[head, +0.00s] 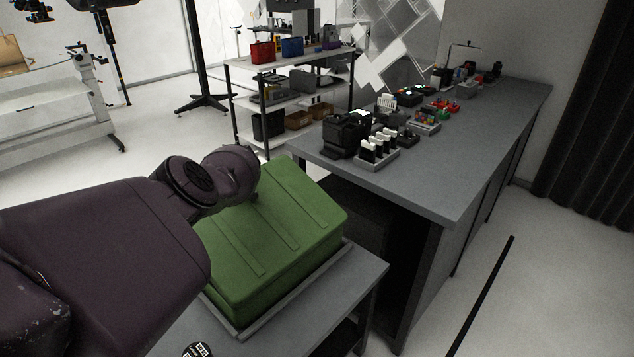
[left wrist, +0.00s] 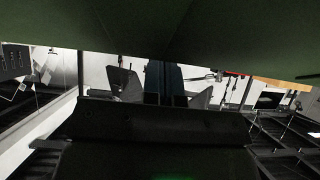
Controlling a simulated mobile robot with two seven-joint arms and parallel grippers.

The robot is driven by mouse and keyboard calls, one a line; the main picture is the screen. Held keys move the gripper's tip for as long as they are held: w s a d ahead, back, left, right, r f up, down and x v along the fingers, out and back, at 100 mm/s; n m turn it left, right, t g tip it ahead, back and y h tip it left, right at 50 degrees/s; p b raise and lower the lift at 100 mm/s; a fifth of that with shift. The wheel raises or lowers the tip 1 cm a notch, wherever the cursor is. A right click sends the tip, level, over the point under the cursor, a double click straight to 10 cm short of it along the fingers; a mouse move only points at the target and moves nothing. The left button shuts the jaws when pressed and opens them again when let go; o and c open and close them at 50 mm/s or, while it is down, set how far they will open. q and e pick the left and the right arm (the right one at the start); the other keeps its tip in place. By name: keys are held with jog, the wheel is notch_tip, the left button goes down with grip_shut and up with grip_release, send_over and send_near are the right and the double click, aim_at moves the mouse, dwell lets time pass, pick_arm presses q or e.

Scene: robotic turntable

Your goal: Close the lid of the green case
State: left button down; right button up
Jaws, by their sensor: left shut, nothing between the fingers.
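The green case (head: 281,229) sits on a grey tray (head: 331,283) on a small grey table. Its ridged top faces up; I see no clear lid gap on the sides that show, and cannot tell whether the lid is fully down. My left arm reaches over the case's left side, and its wrist is at the far left edge, hiding that part. The left gripper is hidden in the head view. In the left wrist view its fingers (left wrist: 165,82) are together and empty, below a dark green surface (left wrist: 160,25) across the top. My right gripper is not in view.
A long grey workbench (head: 440,185) stands right of the case, with a black machine (head: 347,134) and small parts on it. A shelf rack (head: 290,95) stands behind. Open floor lies at the back left. The small table (head: 352,307) has a bare front strip.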

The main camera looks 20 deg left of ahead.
pick_arm(q)
jog(key=f, duration=0.1)
jog(key=a+f+b, duration=0.1)
jog(key=f+h+b, duration=0.1)
jog(key=shift+w+a, duration=0.2)
jog(key=shift+w, duration=0.1)
jog(key=a+f+h+b, duration=0.1)
jog(key=f+b, duration=0.1)
jog(key=f, duration=0.1)
jog(key=a+f+g+h+b, duration=0.1)
jog(key=f+b, duration=0.1)
jog(key=f, duration=0.1)
jog(key=w+f+b, duration=0.1)
jog(key=f+b, duration=0.1)
jog(key=f, duration=0.1)
jog(key=shift+w+a+f+g+h, duration=0.1)
jog(key=shift+a+f+g+h, duration=0.05)
jog(key=shift+a+g+h, duration=0.2)
jog(key=shift+a+f+b, duration=0.15)
jog(key=shift+f+b, duration=0.25)
jog(key=shift+b, duration=0.2)
jog(key=shift+h, duration=0.35)
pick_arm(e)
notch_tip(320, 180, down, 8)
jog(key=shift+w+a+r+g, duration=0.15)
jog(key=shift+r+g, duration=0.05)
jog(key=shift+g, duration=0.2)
